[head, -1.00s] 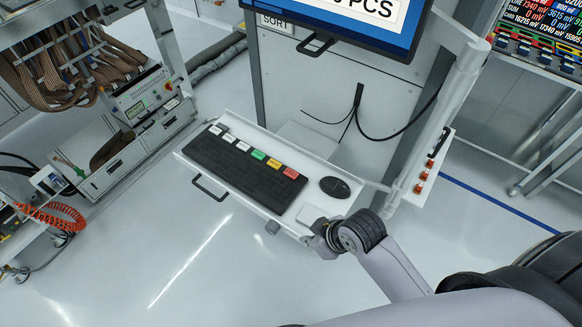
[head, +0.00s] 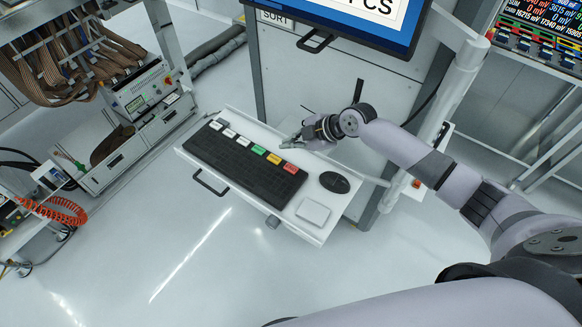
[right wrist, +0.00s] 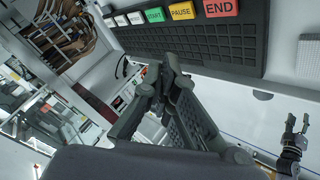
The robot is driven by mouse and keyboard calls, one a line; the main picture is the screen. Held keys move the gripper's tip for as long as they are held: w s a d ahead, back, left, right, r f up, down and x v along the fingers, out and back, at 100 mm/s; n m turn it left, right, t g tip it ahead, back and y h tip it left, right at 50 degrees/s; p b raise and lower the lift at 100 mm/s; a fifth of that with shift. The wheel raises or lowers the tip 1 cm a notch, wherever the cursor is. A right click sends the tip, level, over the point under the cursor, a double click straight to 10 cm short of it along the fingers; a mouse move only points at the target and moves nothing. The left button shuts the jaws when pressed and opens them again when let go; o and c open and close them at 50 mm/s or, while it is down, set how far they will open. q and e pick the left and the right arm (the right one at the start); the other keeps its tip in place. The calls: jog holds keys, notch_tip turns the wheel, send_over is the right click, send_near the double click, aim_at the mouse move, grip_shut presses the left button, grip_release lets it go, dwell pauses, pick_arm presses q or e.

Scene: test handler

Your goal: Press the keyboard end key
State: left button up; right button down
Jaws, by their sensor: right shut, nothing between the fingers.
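The dark keyboard (head: 235,165) lies on a white tray, with a row of coloured keys along its far edge. The red END key (head: 291,168) is at the right end of that row. It also shows at the top of the right wrist view (right wrist: 220,8), where its label is readable. My right gripper (head: 285,145) is shut and empty, just beyond the red key and apart from it as far as I can tell. Its closed fingers show in the right wrist view (right wrist: 172,76). My left gripper (right wrist: 298,125) shows only at that view's right edge, fingers apart.
A black mouse (head: 334,182) and a white square pad (head: 313,211) are right of the keyboard on the white tray (head: 262,130). A monitor (head: 365,22) hangs above. A pale upright post (head: 440,115) stands to the right, close to my right arm.

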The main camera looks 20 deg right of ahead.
jog(key=b, duration=0.6)
send_over(291, 170)
notch_tip(291, 170, down, 8)
jog(key=shift+a+f, duration=0.1)
jog(key=shift+f, duration=0.35)
dwell(1.0)
jog(key=shift+f+b, duration=0.4)
jog(key=shift+b, duration=0.35)
jog(key=shift+f+b, duration=0.4)
jog(key=shift+b, duration=0.15)
jog(key=shift+r, duration=0.15)
dwell(0.5)
jog(key=shift+r+p, duration=0.5)
jog(key=shift+r, duration=0.2)
jog(key=shift+r, duration=0.1)
